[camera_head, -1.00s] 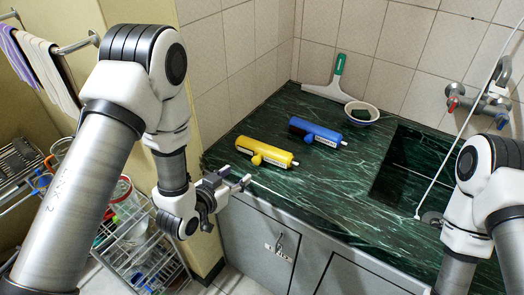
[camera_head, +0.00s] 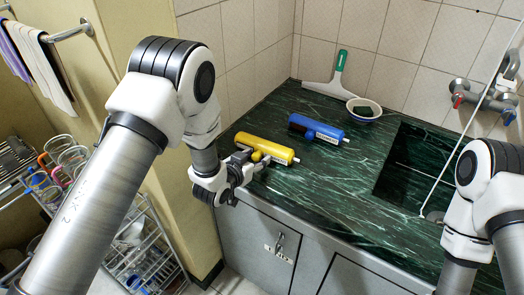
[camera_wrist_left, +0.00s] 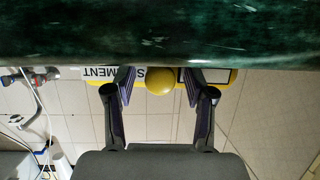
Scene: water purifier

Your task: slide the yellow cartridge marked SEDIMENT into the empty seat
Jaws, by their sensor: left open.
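The yellow cartridge (camera_head: 266,149) lies on the green counter, its white label facing the front. It also shows in the left wrist view (camera_wrist_left: 220,77), which appears upside down, with part of the word SEDIMENT readable. A round yellow knob (camera_wrist_left: 159,81) sticks out from its middle. My left gripper (camera_head: 255,164) is open at the cartridge's near side. In the wrist view its two fingers stand on either side of the knob, with gaps; I cannot tell whether they touch the cartridge. No empty seat can be made out. My right gripper is out of view.
A blue cartridge (camera_head: 316,130) lies behind the yellow one on the counter (camera_head: 330,185). A squeegee (camera_head: 333,80) and a bowl with a sponge (camera_head: 363,109) are at the back wall. The sink (camera_head: 410,170) is at right. A wire rack (camera_head: 150,255) stands below left.

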